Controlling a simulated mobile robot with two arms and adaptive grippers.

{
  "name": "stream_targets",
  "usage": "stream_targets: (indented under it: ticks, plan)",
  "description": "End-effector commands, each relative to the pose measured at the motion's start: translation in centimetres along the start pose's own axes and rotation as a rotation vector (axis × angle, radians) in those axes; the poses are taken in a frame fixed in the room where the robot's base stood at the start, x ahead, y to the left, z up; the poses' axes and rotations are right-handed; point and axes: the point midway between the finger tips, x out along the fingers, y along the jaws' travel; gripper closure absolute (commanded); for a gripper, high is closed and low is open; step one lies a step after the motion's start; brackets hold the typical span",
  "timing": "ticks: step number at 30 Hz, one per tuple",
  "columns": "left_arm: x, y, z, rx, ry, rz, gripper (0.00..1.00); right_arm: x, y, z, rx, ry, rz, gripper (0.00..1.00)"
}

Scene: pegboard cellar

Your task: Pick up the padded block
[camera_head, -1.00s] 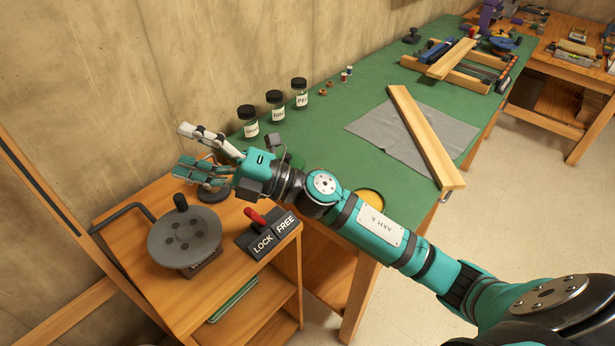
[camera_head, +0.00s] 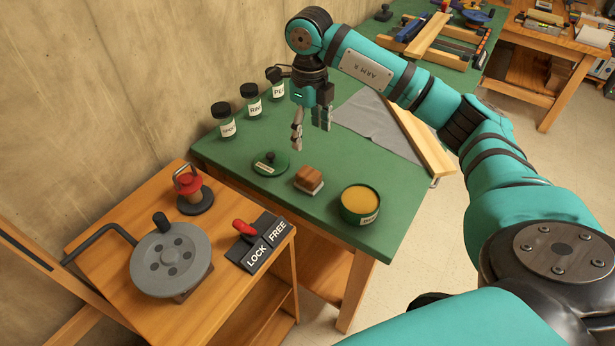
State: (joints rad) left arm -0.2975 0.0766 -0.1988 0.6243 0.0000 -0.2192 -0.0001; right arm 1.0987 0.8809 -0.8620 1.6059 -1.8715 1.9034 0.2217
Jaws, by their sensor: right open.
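The padded block (camera_head: 309,178) is a small brown wooden block with a pale layer under it. It rests on the near part of the green table, between a round green lid (camera_head: 271,164) and an open tin (camera_head: 360,205) of amber stuff. My right gripper (camera_head: 310,135) is open and empty. It points down above the table, showing just above and behind the block in the picture, apart from it. The height of its fingertips above the table is hard to judge. My left gripper is not in view.
Several dark-lidded jars (camera_head: 223,123) stand along the wall side. A grey cloth (camera_head: 372,118) and a wooden board (camera_head: 421,140) lie farther back. At left, a wooden cart holds a grey crank wheel (camera_head: 171,258), a red-topped item (camera_head: 190,190) and a LOCK/FREE switch (camera_head: 259,243).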

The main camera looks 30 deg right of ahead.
Motion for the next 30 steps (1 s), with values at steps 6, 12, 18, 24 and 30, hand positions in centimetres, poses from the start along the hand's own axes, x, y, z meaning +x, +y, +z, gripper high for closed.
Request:
stream_targets:
  ticks: [6, 12, 18, 24, 30]
  plan:
    - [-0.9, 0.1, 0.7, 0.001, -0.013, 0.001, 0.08, 4.8, 0.1, -0.1, -0.002, 0.004, 0.003, 0.31]
    - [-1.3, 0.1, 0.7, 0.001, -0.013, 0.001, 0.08, 7.9, 0.2, 0.0, -0.002, 0.000, 0.004, 0.31]
    - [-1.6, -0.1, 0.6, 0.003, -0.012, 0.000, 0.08, 9.1, 0.3, 0.0, -0.004, -0.001, 0.004, 0.31]
    - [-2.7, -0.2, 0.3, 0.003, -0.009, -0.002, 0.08, 12.0, 0.6, -0.3, -0.002, 0.002, 0.005, 0.31]
    - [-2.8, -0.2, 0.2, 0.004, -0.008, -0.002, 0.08, 13.8, 0.5, -0.2, -0.004, -0.001, 0.004, 0.31]
